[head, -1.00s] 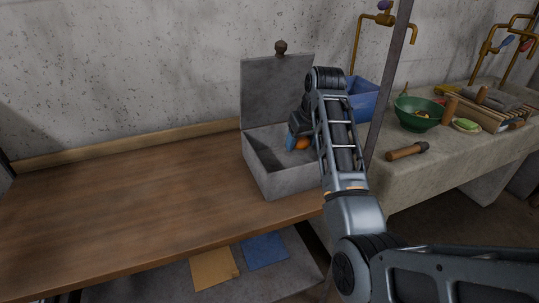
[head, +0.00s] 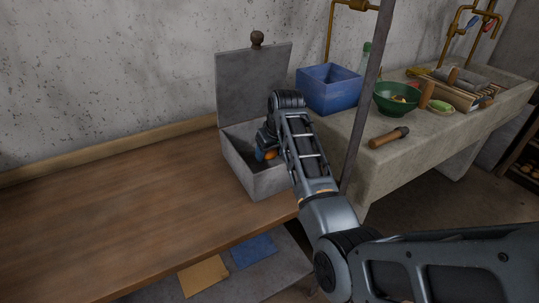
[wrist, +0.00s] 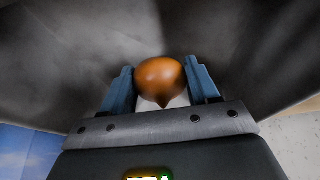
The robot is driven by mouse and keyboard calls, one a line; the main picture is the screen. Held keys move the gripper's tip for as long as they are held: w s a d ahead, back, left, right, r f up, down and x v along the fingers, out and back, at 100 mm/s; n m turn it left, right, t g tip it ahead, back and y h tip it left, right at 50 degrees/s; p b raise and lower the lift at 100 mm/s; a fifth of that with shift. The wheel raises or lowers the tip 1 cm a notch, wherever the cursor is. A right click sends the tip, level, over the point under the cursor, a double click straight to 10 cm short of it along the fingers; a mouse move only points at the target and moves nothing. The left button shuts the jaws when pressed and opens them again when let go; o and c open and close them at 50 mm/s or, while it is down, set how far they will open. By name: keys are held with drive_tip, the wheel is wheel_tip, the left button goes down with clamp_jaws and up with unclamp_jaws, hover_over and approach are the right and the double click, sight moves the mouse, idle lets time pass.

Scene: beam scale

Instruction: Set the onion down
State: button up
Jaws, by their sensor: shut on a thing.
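The onion (wrist: 160,79) is orange-brown and sits between the two blue fingers of my gripper (wrist: 160,88) in the wrist view. My gripper is shut on it. In the head view the onion (head: 270,155) shows small beside my gripper (head: 265,154), inside the mouth of an open grey box (head: 270,184). The box's lid (head: 252,88), with a round knob, stands raised at the back. In the wrist view, dark grey box surfaces surround the onion. Whether the onion touches the box floor I cannot tell.
The box stands at the right end of a wooden table (head: 110,215), whose left part is clear. A thin post (head: 362,125) rises right of the box. Beyond it a stone counter (head: 430,140) holds a blue bin (head: 328,92), a green bowl (head: 394,100) and a wooden-handled tool (head: 388,138).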

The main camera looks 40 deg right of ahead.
drive_tip(key=shift+f, duration=0.7)
drive_tip(key=shift+f, duration=0.1)
drive_tip(key=shift+f, duration=0.15)
drive_tip(key=o, duration=1.2)
drive_tip(key=shift+s+r, duration=0.1)
drive_tip(key=shift+r, duration=0.45)
drive_tip(key=v, duration=1.1)
drive_tip(key=shift+s+r, duration=0.15)
